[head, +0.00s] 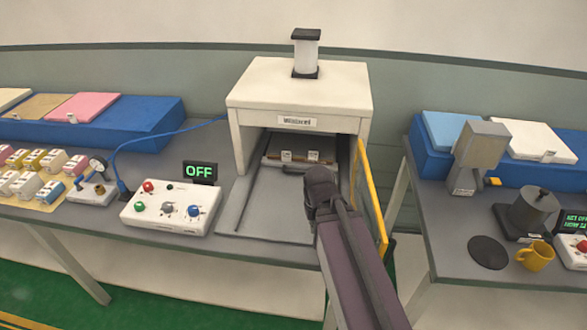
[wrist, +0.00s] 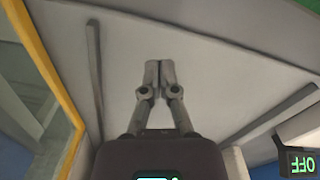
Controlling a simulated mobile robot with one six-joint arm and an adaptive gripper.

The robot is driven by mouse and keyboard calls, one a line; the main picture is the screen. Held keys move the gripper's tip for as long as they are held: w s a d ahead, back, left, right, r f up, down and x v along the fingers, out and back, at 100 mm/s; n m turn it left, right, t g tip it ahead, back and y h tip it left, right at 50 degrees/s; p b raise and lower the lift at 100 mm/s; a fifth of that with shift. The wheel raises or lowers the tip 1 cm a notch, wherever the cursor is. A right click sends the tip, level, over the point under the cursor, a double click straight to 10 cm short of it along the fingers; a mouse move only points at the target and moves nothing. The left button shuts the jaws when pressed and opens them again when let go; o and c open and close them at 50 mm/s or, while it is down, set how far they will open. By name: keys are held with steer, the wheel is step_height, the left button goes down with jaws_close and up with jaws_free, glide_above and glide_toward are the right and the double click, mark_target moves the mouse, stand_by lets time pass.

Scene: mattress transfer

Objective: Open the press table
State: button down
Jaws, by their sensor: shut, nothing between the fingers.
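Inside lies a grey plate-like part (head: 290,158) with two small white labels, probably the press table. A flat grey surface with side rails (head: 262,210) reaches out in front of it. My gripper (wrist: 160,66) is shut and empty over this grey surface. In the head view my wrist hides the fingers. I cannot tell whether they touch anything.
A white control box (head: 167,207) with knobs and a green OFF display (head: 200,173) stands left of the press. The yellow guard edge (wrist: 52,75) is close to my gripper. A right bench holds a yellow mug (head: 536,257) and a dark pot (head: 533,210).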

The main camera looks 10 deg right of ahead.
mark_target(293, 169)
steer(key=shift+d, duration=0.15)
steer(key=w+t, duration=0.1)
steer(key=w, duration=0.3)
steer(key=w+r+m+t+p, duration=0.1)
steer(key=w, duration=0.3)
steer(key=w+r+t+h, duration=0.1)
steer(key=w, duration=0.3)
steer(key=shift+w+a+m, duration=0.15)
steer(key=shift+a+m, duration=0.1)
steer(key=shift+m, duration=0.15)
steer(key=w+a+r+m+t, duration=0.1)
steer(key=w, duration=0.5)
steer(key=w+a+r+t+h+p, duration=0.1)
steer(key=w+r+t, duration=0.1)
steer(key=w, duration=0.4)
steer(key=shift+a+r+m, duration=0.2)
steer(key=shift+r+m, duration=0.1)
steer(key=shift+m, duration=0.1)
steer(key=shift+w+f, duration=0.1)
steer(key=shift+f, duration=0.05)
steer(key=shift+b+x, duration=0.75)
steer(key=shift+x, duration=0.2)
steer(key=b+x, duration=0.6)
steer(key=x, duration=0.1)
steer(key=shift+w+d+f, duration=0.1)
steer(key=shift+w+f, duration=0.15)
steer(key=shift+w, duration=0.1)
